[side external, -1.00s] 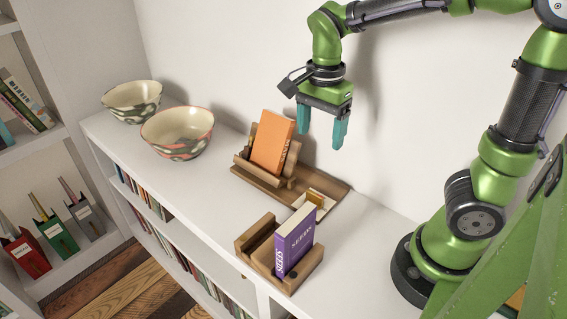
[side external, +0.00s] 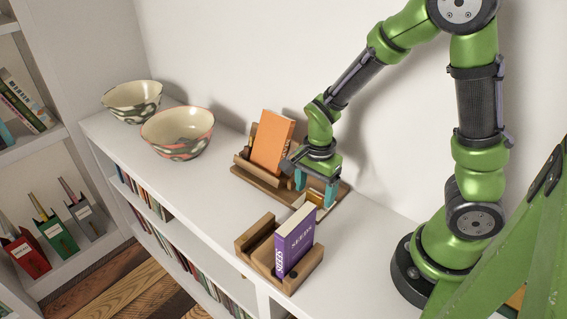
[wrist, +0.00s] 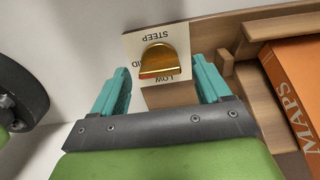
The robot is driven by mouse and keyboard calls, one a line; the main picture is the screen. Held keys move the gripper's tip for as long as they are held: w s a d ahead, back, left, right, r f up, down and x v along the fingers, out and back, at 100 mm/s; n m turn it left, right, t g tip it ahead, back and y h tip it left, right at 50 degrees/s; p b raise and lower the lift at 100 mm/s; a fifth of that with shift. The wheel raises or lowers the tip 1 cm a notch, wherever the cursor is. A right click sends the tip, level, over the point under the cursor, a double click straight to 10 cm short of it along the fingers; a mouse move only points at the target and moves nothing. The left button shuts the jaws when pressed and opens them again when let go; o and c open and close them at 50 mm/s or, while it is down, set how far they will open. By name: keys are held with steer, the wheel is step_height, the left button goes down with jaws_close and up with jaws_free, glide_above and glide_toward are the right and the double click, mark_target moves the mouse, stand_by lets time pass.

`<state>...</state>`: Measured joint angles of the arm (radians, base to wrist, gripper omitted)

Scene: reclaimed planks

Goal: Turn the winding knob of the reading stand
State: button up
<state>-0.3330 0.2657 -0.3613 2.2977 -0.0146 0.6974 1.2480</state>
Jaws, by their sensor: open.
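The wooden reading stand (side external: 260,181) holds an orange book (side external: 272,143) lettered MAPS, which also shows in the wrist view (wrist: 296,85). Its brass winding knob (wrist: 158,60) sits on a cream plate (wrist: 135,47) lettered STEEP and LOW, with a third word partly covered. The knob's red-marked edge faces LOW. My gripper (side external: 315,195) is open, pointing down over the knob end of the stand. In the wrist view its teal fingers (wrist: 160,72) are on either side of the knob, with gaps showing; I cannot tell their exact height against it.
A second wooden holder (side external: 262,246) with a purple SEEDS book (side external: 295,240) stands close in front of the stand. Two patterned bowls (side external: 178,133) (side external: 132,101) are at the left. The wall is close behind. White shelf top is clear between bowls and holder.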

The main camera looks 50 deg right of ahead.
steer(key=shift+f, duration=0.2)
steer(key=shift+c, duration=0.2)
steer(key=c, duration=1)
